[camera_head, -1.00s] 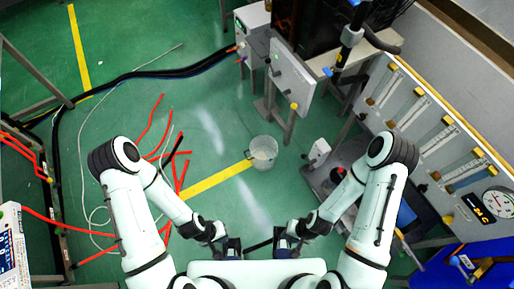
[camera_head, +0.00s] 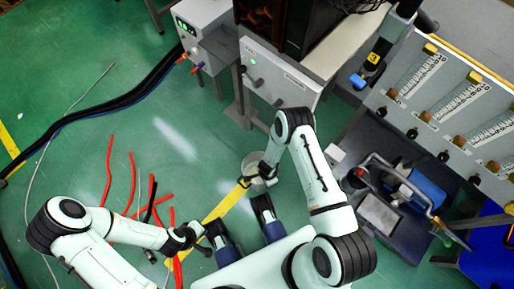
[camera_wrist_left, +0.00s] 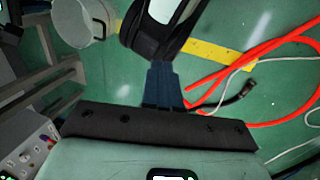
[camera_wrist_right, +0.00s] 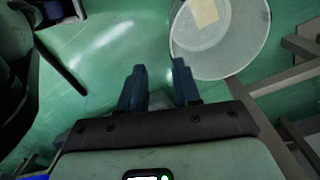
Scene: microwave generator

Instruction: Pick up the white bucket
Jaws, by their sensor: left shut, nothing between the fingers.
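The white bucket (camera_head: 257,166) stands upright on the green floor in the head view, partly hidden behind my right forearm and wrist. In the right wrist view the bucket (camera_wrist_right: 225,45) fills the upper right, mouth toward the camera, with a yellowish patch inside. My right gripper (camera_wrist_right: 160,72) is open and empty. Its right finger overlaps the bucket's near rim in that view; I cannot tell if they touch. My left gripper (camera_wrist_left: 162,68) is shut and empty, low over the floor left of the bucket. The bucket (camera_wrist_left: 84,22) also shows upper left in the left wrist view.
Red hoses (camera_head: 133,185) lie on the floor to the left, near my left arm. A grey cabinet (camera_head: 280,82) on legs stands behind the bucket. A blue motor unit (camera_head: 428,188) is to the right. Yellow tape (camera_head: 225,203) runs toward the bucket.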

